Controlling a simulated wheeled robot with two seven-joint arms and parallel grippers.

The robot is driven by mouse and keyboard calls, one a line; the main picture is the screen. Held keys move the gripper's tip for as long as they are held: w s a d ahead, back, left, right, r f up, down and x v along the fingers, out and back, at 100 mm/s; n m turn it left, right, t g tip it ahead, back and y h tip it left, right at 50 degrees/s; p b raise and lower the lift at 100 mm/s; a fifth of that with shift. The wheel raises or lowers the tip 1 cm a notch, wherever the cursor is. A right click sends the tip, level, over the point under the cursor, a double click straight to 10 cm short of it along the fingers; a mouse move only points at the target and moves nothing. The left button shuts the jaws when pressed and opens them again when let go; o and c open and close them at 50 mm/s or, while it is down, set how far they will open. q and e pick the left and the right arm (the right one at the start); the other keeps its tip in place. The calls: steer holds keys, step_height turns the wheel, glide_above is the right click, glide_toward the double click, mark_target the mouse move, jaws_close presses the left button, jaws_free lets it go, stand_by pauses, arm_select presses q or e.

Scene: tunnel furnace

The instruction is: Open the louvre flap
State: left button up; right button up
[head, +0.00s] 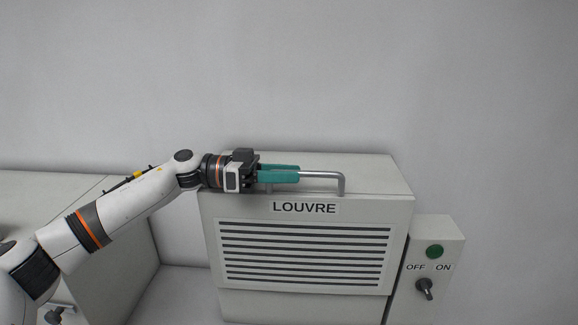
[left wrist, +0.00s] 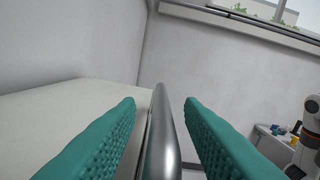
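The louvre flap (head: 301,253) is a pale panel with dark horizontal slats under a LOUVRE label (head: 304,208), on the front of a pale housing. A grey metal bar handle (head: 322,175) runs along its top edge; the flap looks shut. My left gripper (head: 286,172) has its teal fingers around the left part of the bar. In the left wrist view, the bar (left wrist: 161,140) runs between the two fingers, with a gap on both sides. The left gripper (left wrist: 160,103) is open around the handle. My right gripper is not in view.
A switch box (head: 428,270) with a green button (head: 434,251) and an OFF/ON knob (head: 424,288) stands right of the housing. A pale cabinet (head: 60,190) stands at the left. A plain wall (head: 300,80) is behind.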

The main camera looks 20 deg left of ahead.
arm_select(q)
steer(key=shift+d, duration=0.45)
jaws_close()
steer(key=shift+w, duration=0.1)
